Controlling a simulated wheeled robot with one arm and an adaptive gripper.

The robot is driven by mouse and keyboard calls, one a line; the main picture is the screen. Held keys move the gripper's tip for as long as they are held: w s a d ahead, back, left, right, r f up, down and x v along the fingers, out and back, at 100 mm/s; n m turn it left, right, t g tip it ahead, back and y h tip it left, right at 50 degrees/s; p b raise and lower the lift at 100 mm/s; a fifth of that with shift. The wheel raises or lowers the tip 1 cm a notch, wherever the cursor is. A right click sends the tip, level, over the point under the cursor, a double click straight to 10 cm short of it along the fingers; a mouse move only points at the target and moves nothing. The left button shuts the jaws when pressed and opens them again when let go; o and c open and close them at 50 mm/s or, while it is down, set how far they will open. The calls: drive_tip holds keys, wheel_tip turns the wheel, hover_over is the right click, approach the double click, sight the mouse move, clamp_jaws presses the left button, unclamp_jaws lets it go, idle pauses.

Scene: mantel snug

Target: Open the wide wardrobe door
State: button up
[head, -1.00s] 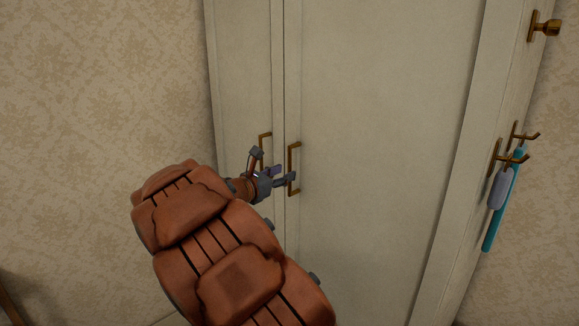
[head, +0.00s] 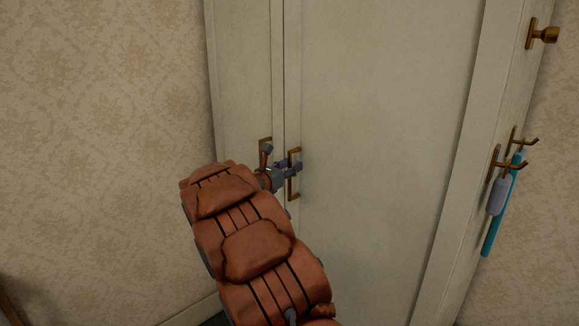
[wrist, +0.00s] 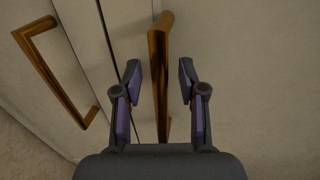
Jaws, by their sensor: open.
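The wardrobe's wide door (head: 380,120) is cream and shut, flush with the narrow door (head: 242,70) on its left. Its brass bar handle (head: 294,190) stands upright near the seam between the doors. My gripper (head: 290,166) is at this handle, partly hidden by my arm in the head view. In the wrist view my gripper (wrist: 160,82) is open, with one finger on each side of the wide door's handle (wrist: 158,65). The left finger is nearer the bar, and a gap shows on the right. I cannot tell any contact.
The narrow door's brass handle (wrist: 52,75) is close on the left. Patterned wall (head: 100,130) lies left.

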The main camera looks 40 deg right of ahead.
drive_tip(key=shift+c, duration=0.3)
clamp_jaws()
idle(0.4)
